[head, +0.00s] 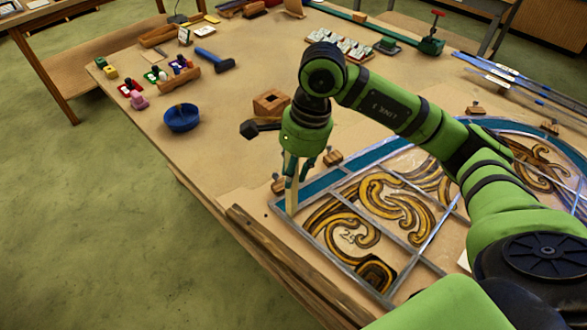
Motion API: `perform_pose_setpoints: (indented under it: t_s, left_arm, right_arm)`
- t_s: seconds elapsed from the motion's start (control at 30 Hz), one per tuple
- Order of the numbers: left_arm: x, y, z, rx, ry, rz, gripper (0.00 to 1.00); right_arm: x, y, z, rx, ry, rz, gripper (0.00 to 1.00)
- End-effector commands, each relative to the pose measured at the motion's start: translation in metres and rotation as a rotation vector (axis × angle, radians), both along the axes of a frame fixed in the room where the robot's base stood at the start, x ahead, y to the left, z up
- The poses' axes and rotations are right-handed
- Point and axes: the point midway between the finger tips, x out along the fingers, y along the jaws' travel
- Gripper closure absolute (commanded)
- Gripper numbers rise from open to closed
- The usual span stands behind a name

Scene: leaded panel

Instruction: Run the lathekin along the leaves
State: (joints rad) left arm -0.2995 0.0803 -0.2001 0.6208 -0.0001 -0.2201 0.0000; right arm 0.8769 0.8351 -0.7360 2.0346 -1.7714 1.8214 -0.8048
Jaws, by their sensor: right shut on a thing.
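The leaded panel (385,262) lies on the workbench at the right, with painted yellow-brown scrolls, a blue border strip and grey lead leaves. My right gripper (297,170) points down over the panel's left corner. It is shut on a thin pale tool, which looks like the lathekin (291,199). The tool stands nearly upright, its lower end at the grey lead near the blue border. I cannot tell whether its tip touches the lead. The fingers partly hide its upper part. My left gripper is not in view.
Wooden blocks (278,184) stand along the panel's edge. A wooden batten (283,262) runs along the bench's front edge. Bare bench (215,150) lies between bowl and panel.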

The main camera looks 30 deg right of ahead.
Motion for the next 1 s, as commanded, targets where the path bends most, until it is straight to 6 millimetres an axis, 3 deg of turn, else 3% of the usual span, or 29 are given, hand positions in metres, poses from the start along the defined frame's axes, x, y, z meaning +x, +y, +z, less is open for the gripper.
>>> perform_pose_setpoints:
  t_s: [0.5,1.0]
  left_arm:
    - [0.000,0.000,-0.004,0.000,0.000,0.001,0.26]
    - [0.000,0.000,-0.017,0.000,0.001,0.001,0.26]
  right_arm:
    - [0.000,-0.002,-0.003,-0.001,0.000,-0.001,1.00]
    - [0.003,-0.026,-0.004,-0.003,0.003,-0.001,1.00]
